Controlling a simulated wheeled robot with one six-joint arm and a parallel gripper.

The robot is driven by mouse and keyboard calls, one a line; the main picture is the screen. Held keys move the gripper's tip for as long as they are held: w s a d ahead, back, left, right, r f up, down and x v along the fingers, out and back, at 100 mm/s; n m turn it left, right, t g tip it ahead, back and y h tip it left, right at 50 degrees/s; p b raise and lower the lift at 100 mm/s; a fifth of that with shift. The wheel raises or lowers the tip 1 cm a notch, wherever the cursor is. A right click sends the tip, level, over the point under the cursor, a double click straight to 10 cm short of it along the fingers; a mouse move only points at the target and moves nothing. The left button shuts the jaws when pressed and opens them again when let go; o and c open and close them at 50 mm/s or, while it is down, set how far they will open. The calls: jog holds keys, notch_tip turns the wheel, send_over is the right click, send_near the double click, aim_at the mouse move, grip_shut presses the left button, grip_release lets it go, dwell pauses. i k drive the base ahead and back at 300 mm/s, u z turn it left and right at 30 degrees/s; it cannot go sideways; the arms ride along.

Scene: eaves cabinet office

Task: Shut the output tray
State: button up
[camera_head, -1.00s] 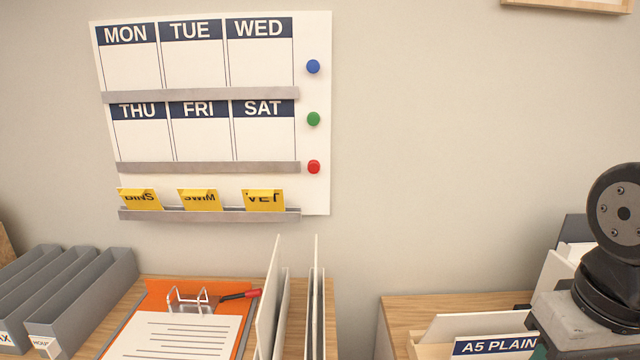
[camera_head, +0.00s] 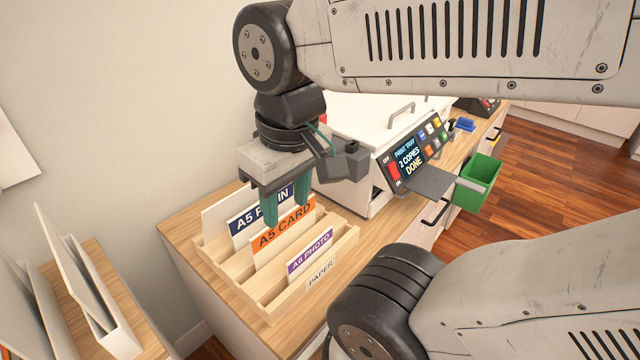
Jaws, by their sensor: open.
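The white printer (camera_head: 355,115) stands on the wooden counter, with a dark sloping control panel reading "PRINT TRAY 2 COPIES DONE" (camera_head: 408,160). A flat grey flap, which looks like the output tray (camera_head: 430,182), sticks out from its front below the panel. It is open. My gripper (camera_head: 287,207) points down with teal fingers apart and nothing seen between them. It is left of the printer, over the paper sorter, apart from the tray. My arm hides part of the printer's top and left side.
The wooden paper sorter (camera_head: 338,248) holds A5 plain, A5 card and A6 photo sections below my gripper. A green bin (camera_head: 480,183) hangs just right of the tray. A dark handle (camera_head: 434,212) sits below it. Wood floor (camera_head: 560,160) lies open at right.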

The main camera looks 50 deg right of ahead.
aim_at(431, 182)
jog(key=z, duration=0.5)
jog(key=k, duration=1.1)
jog(key=z, duration=0.5)
jog(key=i, duration=0.65)
jog(key=z, duration=0.5)
